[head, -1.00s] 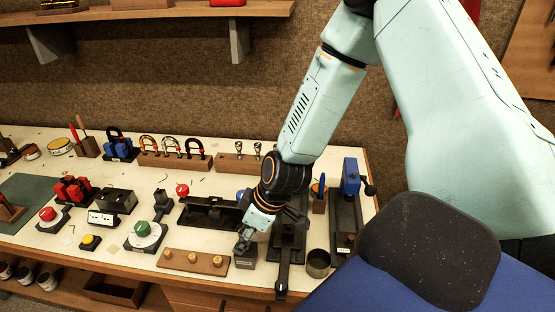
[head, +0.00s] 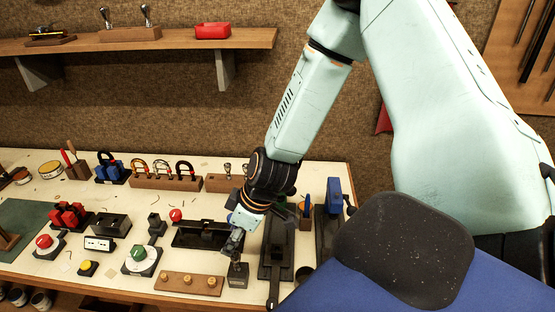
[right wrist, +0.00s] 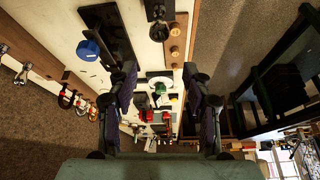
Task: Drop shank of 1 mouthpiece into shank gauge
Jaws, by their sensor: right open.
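The dark block near the front edge of the bench (head: 238,278), with a pale label, looks like the shank gauge. A small dark upright piece (head: 236,258) stands at its top, perhaps the mouthpiece; how deep it sits cannot be told. My right gripper (head: 233,243) is just above the block, fingers down. In the right wrist view its fingers (right wrist: 162,98) are wide apart with nothing between them. My left gripper is out of view.
A green-topped round device (head: 129,266) is farther left. Two silver mouthpiece-like pieces stand in a shelf rack (head: 130,35).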

